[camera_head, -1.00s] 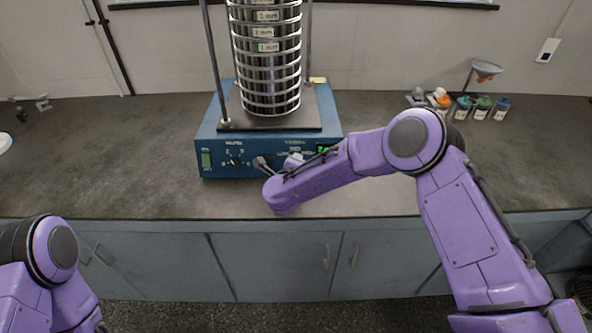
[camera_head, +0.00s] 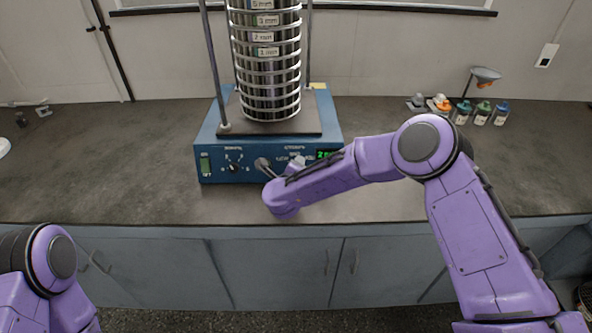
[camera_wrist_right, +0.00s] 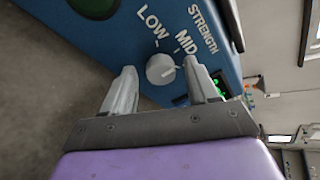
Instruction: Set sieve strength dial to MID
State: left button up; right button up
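The blue sieve shaker base (camera_head: 209,150) stands on the counter with its control panel facing me. In the right wrist view the light grey strength dial (camera_wrist_right: 160,69) sits on the panel, with LOW, MID and STRENGTH printed around it. I cannot clearly tell which mark its pointer meets. My right gripper (camera_wrist_right: 159,66) is open, its two fingers on either side of the dial with visible gaps. In the head view the right gripper (camera_head: 280,163) is at the front panel, and the arm partly hides the panel. My left gripper is out of view; only part of that arm shows.
A tall sieve stack (camera_head: 267,75) stands on the shaker between metal rods. Another dial (camera_head: 233,167), a green switch (camera_head: 205,166) and a green display (camera_head: 328,153) are on the panel. Several small bottles (camera_head: 462,113) stand at the back right. The counter's left side is mostly clear.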

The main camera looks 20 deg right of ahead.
jog(key=shift+s+a+r, duration=0.1)
jog(key=shift+s+a, duration=0.1)
jog(key=b+v, duration=0.2)
jog(key=v, duration=0.8)
jog(key=shift+d, duration=0.15)
